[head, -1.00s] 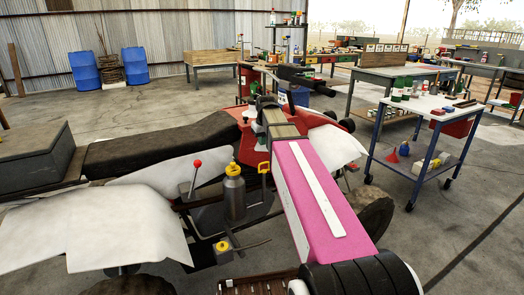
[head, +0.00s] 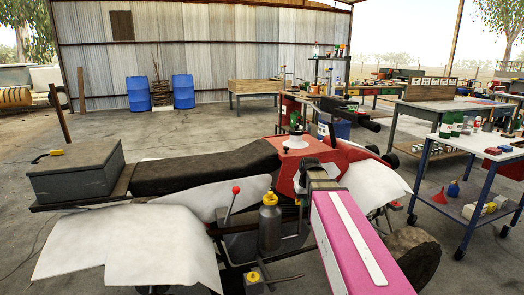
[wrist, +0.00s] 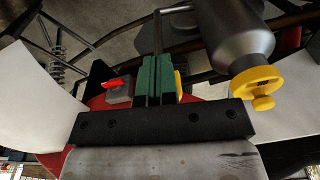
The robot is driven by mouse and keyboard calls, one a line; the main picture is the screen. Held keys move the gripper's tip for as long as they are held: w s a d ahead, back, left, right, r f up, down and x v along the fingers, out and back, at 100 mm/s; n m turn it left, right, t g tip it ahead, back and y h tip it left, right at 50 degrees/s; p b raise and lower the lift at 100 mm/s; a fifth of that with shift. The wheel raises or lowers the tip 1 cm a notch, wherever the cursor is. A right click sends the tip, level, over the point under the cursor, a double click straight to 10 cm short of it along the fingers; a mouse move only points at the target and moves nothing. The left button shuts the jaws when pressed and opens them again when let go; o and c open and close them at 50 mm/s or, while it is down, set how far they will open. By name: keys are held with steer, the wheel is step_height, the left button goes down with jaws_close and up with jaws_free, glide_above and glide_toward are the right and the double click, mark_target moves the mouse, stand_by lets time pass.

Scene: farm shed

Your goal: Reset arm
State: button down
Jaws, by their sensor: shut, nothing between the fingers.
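My gripper (wrist: 157,65) shows in the wrist view with its two green-padded fingers together and nothing between them. My pink arm (head: 360,240) reaches from the lower right of the head view over the red quad bike (head: 310,155). Its dark end is in front of the red bodywork, and the fingers are hard to make out there. A grey bottle (head: 270,228) with a yellow cap stands upright on the bike's near side. It also shows in the wrist view (wrist: 235,35), right of the fingers and apart from them.
A grey box (head: 78,172) sits on the bike's rear rack. A white-topped trolley (head: 470,150) stands at the right. A red-knobbed lever (head: 230,205) rises left of the bottle. Blue barrels (head: 140,94) stand by the back wall. The floor behind the bike is open.

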steer(key=s+f+m+g, duration=0.1)
steer(key=s+f, duration=1.3)
steer(key=f, duration=0.2)
steer(key=shift+s+d+m, duration=0.15)
steer(key=shift+s+m, duration=0.25)
